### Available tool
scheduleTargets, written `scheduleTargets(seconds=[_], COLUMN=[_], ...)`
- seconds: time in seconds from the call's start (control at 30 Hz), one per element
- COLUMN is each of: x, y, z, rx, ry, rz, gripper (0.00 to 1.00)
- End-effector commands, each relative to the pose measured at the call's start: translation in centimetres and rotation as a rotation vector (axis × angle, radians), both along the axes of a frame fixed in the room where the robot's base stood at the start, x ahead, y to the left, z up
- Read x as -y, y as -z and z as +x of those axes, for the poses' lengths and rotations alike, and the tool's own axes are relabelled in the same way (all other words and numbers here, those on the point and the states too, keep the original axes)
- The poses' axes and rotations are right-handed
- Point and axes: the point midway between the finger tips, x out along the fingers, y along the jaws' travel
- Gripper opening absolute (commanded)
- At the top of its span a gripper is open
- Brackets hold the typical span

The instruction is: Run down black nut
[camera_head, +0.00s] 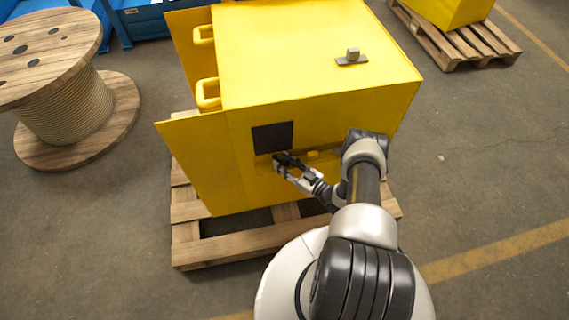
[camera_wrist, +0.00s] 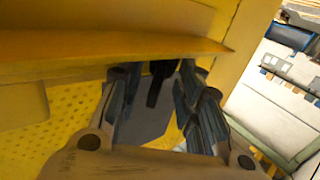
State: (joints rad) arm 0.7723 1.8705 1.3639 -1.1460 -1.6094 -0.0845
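My gripper (camera_head: 281,163) is at the front face of the yellow machine housing (camera_head: 320,120), just below a dark square panel (camera_head: 272,138). In the wrist view my gripper (camera_wrist: 155,75) has its two dark fingers apart, with a visible gap between them. A narrow black piece (camera_wrist: 159,82) shows in that gap, nearer the right finger. I cannot tell whether it is the black nut or a part behind it. No contact with it is clear. The black nut is not plainly seen in the head view, where my gripper and arm cover part of the face.
A yellow ledge (camera_wrist: 110,52) runs close by the fingertips. A grey plate (camera_wrist: 150,118) lies behind the fingers. The housing stands on a wooden pallet (camera_head: 235,242). A cable spool (camera_head: 65,100) stands at left, and another pallet (camera_head: 460,42) at upper right. The right floor is clear.

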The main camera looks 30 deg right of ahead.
Motion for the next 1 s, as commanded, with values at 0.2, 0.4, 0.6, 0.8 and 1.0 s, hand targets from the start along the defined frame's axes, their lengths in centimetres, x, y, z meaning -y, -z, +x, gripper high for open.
scheduleTargets(seconds=[0.2,0.4,0.6,0.8,1.0], x=[0.01,0.01,0.01,-0.11,-0.43], y=[0.01,0.02,0.03,0.03,-0.01], z=[-0.03,-0.05,-0.06,-0.13,-0.23], rx=[0.0,0.0,-0.001,-0.003,-0.005], ry=[0.0,0.0,0.001,0.026,0.117], rz=[0.0,0.0,0.0,0.001,0.001], gripper=[0.22,0.09,0.0,0.0,0.0])
